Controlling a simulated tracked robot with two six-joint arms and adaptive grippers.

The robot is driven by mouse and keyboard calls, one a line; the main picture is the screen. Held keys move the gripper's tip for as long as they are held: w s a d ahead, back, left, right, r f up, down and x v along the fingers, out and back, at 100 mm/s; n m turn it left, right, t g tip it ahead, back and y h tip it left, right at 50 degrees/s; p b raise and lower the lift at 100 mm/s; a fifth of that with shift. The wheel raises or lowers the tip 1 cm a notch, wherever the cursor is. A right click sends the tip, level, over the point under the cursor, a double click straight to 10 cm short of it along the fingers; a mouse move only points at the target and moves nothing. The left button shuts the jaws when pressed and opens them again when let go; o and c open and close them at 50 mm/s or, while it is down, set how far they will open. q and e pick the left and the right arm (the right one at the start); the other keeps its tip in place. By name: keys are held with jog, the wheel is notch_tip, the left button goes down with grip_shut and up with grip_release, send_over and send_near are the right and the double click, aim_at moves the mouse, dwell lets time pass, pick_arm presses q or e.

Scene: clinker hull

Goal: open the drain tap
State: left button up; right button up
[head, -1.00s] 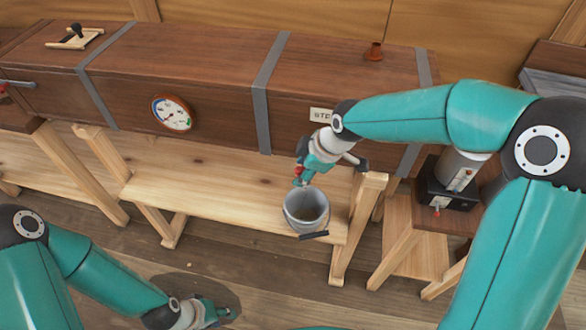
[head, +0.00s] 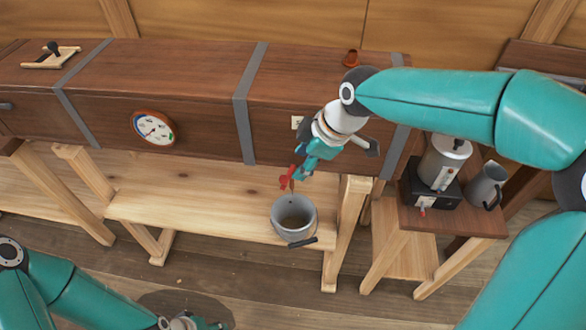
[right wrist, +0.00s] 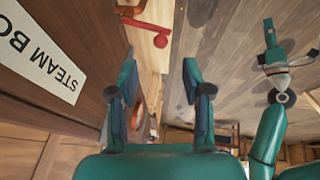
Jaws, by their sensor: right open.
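My right gripper (head: 302,174) is right beside the lever in the head view. In the right wrist view its fingers (right wrist: 160,75) are apart with nothing between them, and the lever lies beyond their tips. The tap body is mostly hidden. My left gripper (head: 200,324) is low at the bottom edge, partly cut off.
A grey bucket (head: 281,217) stands on the bench (head: 200,210) below the tap. A dial gauge (head: 153,128) is on the box front. To the right, a small table (head: 440,220) holds a kettle-like pot (head: 443,160) and a jug (head: 485,186).

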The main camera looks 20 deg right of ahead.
jog(key=shift+v, duration=1.2)
jog(key=shift+d, duration=0.1)
jog(key=s+a+f+m+g, duration=0.1)
jog(key=s+f+m, duration=0.4)
jog(key=f, duration=0.7)
jog(key=s+a+f+m+g, duration=0.1)
jog(key=s+f+m, duration=0.4)
jog(key=f, duration=0.7)
jog(key=s+a+f+m+g, duration=0.1)
jog(key=s+a+f+m, duration=0.2)
jog(key=f, duration=0.9)
jog(key=s+m, duration=0.2)
jog(key=s, duration=0.2)
jog(key=shift+s+a+f+m+y, duration=0.15)
jog(key=shift+s+f+m+y, duration=0.15)
jog(key=shift+y, duration=0.1)
